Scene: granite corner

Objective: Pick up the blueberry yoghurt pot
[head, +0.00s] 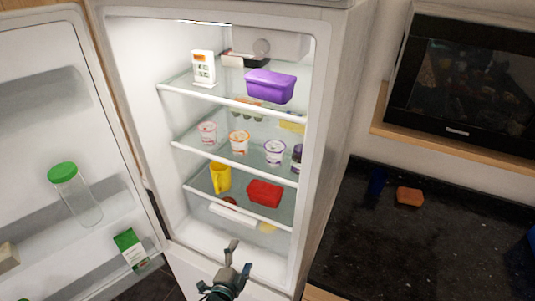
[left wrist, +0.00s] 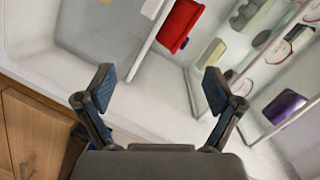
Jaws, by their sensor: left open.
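The blueberry yoghurt pot appears to be the white pot with purple markings (head: 274,152) on the middle fridge shelf, right of an orange-marked pot (head: 239,142) and a pink-marked pot (head: 207,133). A dark purple jar (head: 297,158) stands close on its right. My left gripper (head: 228,266) is open and empty, low in front of the fridge, below the shelves and well apart from the pot. In the left wrist view its two fingers (left wrist: 158,85) are spread with nothing between them. I cannot pick out the pot for certain there. My right gripper is not in view.
The fridge door (head: 40,120) stands open at left. A purple tub (head: 270,86) and a white timer-like object (head: 203,67) are on the top shelf. A yellow mug (head: 220,177) and red tub (head: 264,193) sit below the pots. A dark counter (head: 400,250) lies right.

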